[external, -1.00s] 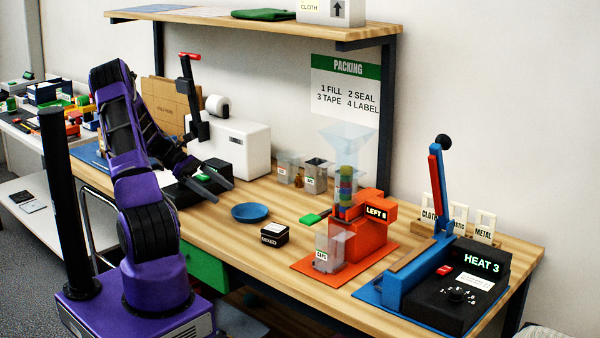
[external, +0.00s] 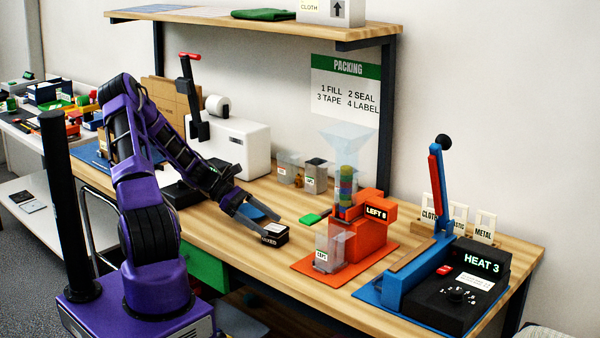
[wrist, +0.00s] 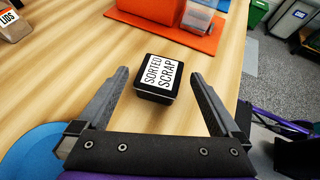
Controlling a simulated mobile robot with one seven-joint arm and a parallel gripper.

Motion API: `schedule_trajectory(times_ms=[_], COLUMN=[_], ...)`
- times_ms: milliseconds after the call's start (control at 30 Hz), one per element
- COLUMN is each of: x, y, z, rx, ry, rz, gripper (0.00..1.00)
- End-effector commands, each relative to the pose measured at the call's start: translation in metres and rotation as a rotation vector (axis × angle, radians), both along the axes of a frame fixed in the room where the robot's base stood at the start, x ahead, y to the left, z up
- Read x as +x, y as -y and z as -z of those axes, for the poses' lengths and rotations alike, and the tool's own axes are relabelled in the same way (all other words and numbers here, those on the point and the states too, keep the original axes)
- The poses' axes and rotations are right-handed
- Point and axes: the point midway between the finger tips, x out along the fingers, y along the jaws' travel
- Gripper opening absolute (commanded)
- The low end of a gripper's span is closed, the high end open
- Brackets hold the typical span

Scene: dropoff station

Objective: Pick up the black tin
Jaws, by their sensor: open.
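The black tin (external: 272,236) stands upright on the wooden bench, partly hidden by my gripper in the external view. In the wrist view the black tin (wrist: 157,92) shows a white lid label reading "SORTED SCRAP". My gripper (external: 267,226) is open and reaches down to the tin. In the wrist view my gripper (wrist: 160,76) has one finger on each side of the tin, with a gap on both sides. The tin lies near the fingertips. I cannot tell the exact height of the fingers over the bench.
A blue dish (external: 258,212) lies behind my gripper, partly covered. An orange dispenser (external: 358,240) on an orange mat stands to the right, with a clear caps box (external: 328,250). A green piece (external: 311,218) lies behind. The blue heat sealer (external: 405,285) is farther right.

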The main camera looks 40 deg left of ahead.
Motion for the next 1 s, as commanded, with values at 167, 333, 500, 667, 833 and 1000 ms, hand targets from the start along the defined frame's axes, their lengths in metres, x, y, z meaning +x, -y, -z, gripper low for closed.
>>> schedule_trajectory(times_ms=[167, 333, 500, 667, 833, 1000], x=[0.0034, 0.0034, 0.0033, 0.0032, 0.0031, 0.0031], y=[0.0080, 0.0078, 0.0077, 0.0075, 0.0075, 0.0075], z=[0.0045, 0.0044, 0.0043, 0.0045, 0.0046, 0.0045], rx=[0.000, 0.000, 0.001, 0.001, 0.001, 0.001], ry=[0.000, 0.000, 0.001, 0.000, 0.000, 0.000], rz=[-0.001, -0.001, 0.000, -0.001, -0.001, -0.001], gripper=[1.00, 1.00, 0.69, 0.41, 0.10, 0.00])
